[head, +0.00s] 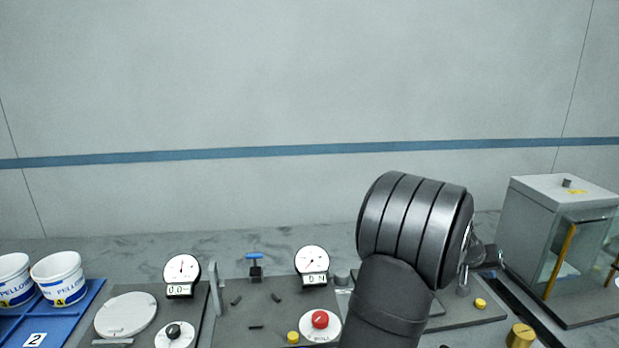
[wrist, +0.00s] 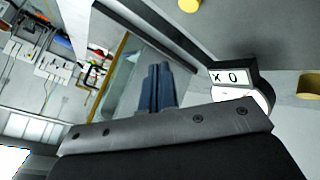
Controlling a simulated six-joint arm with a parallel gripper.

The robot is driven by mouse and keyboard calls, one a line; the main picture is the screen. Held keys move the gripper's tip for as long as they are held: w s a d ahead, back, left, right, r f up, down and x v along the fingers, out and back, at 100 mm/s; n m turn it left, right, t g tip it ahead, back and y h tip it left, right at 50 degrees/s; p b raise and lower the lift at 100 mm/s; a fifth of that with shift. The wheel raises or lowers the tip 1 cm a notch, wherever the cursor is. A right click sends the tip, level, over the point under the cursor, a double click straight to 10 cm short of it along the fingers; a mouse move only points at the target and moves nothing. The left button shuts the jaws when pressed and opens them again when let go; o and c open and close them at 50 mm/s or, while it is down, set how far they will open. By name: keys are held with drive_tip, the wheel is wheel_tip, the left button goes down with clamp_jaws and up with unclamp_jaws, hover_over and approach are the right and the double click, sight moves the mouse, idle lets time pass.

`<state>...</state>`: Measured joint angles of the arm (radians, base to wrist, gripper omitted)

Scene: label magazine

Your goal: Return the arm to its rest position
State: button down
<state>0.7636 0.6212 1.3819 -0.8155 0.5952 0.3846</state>
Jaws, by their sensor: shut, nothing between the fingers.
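My arm rises from the bottom of the head view, right of centre, and its large dark rounded joint blocks part of the bench behind it. My gripper (wrist: 157,72) shows in the wrist view as two blue-grey fingers close together, shut with nothing between them. They are clear of the things around them in that view. In the head view the gripper is mostly hidden behind my arm, and only dark parts show at the joint's right side.
A grey cabinet (head: 535,217) with a glass front stands at the right. A brass cylinder (head: 520,336) stands near the front edge. Dial gauges (head: 182,272) (head: 312,262), a red button (head: 320,319) and white tubs (head: 58,278) on a blue tray (head: 88,308) line the bench leftward. Above is free.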

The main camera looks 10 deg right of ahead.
drive_tip(key=shift+r, duration=1.25)
drive_tip(key=shift+f, duration=0.1)
